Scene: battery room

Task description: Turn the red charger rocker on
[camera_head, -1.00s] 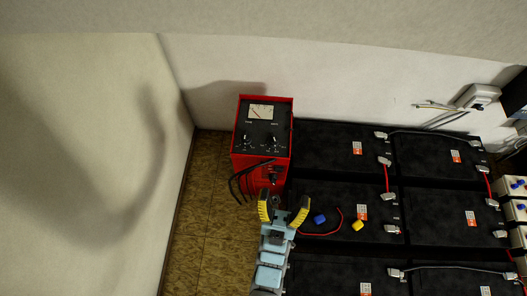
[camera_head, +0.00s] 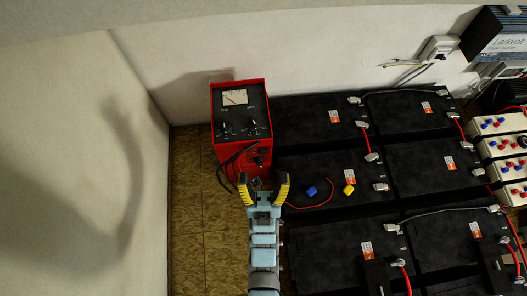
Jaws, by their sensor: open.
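The red charger (camera_head: 239,120) stands on the floor against the back wall, left of the batteries. Its black front panel has a white meter (camera_head: 235,97) and two knobs below it. Dark cables hang from its lower front. A small dark part (camera_head: 259,160) shows at the lower right of the panel; I cannot tell whether it is the rocker. My gripper (camera_head: 264,184) is open and empty, its yellow-padded fingers pointing up the picture at the charger's lower front. Between the fingers, part of the charger's base is seen. I cannot tell whether the fingers touch it.
Several black batteries (camera_head: 334,236) with red and black leads fill the middle and right. A blue cap (camera_head: 311,191) and a yellow cap (camera_head: 348,189) lie on one. A white wall box (camera_head: 437,49) is at upper right. Brown floor (camera_head: 196,215) is free at left.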

